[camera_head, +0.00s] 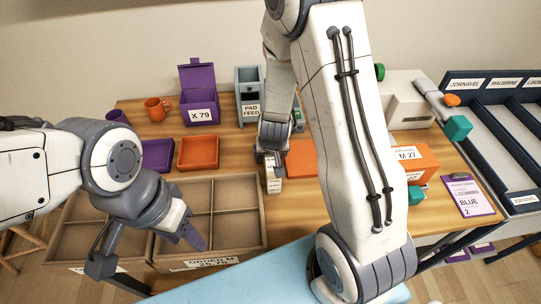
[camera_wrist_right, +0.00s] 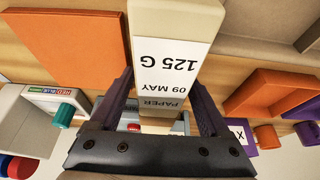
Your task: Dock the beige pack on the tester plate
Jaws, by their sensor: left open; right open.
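The beige pack (camera_head: 273,186) stands on the wooden table near the middle in the head view, with a white label. In the right wrist view the pack (camera_wrist_right: 172,18) reads "125 G", "09 MAY" and "PAPER". My right gripper (camera_head: 268,158) is over it. In the wrist view the right gripper (camera_wrist_right: 163,82) is open, with one dark finger on each side of the pack's near end; I cannot tell whether they touch it. My left gripper (camera_head: 190,238) is open and empty above the cardboard tray. I cannot make out which surface is the tester plate.
A divided cardboard tray (camera_head: 258,232) fills the front left. A flat orange piece (camera_head: 302,160) lies right of the pack, partly behind my right arm. Behind are an orange tray (camera_head: 198,153), the "X 79" box (camera_head: 198,100) and the "PAD FEED" unit (camera_head: 249,90). A purple clipboard (camera_head: 470,196) lies right.

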